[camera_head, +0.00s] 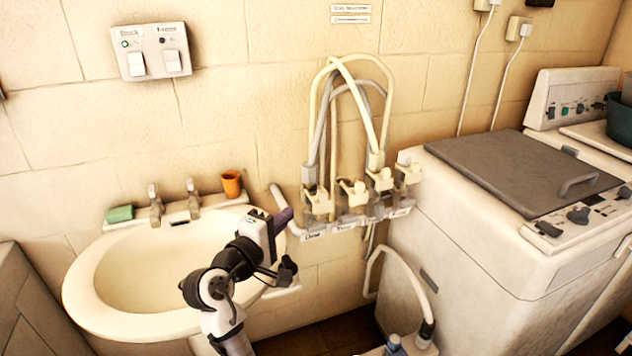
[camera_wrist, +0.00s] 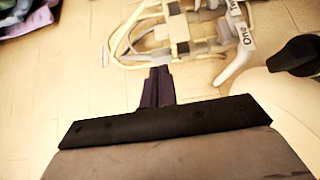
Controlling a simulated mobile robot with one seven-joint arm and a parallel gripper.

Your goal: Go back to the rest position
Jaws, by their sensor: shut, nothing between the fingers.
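My gripper (camera_head: 285,217) is in the air at the right edge of the washbasin (camera_head: 84,284), in front of the wall and left of the tap manifold (camera_head: 345,224). In the wrist view its dark fingers (camera_wrist: 157,86) are together with nothing between them. My arm rises from the bottom of the head view in front of the basin. The fingertips look close to the manifold's left end in the head view, but I cannot tell the exact gap.
A green sponge (camera_head: 120,214) and an orange cup (camera_head: 231,184) stand on the basin's back ledge beside two taps (camera_head: 155,204). Hoses (camera_head: 332,100) loop above the manifold. A washing machine (camera_head: 470,260) fills the right. A switch box (camera_head: 151,52) hangs on the wall.

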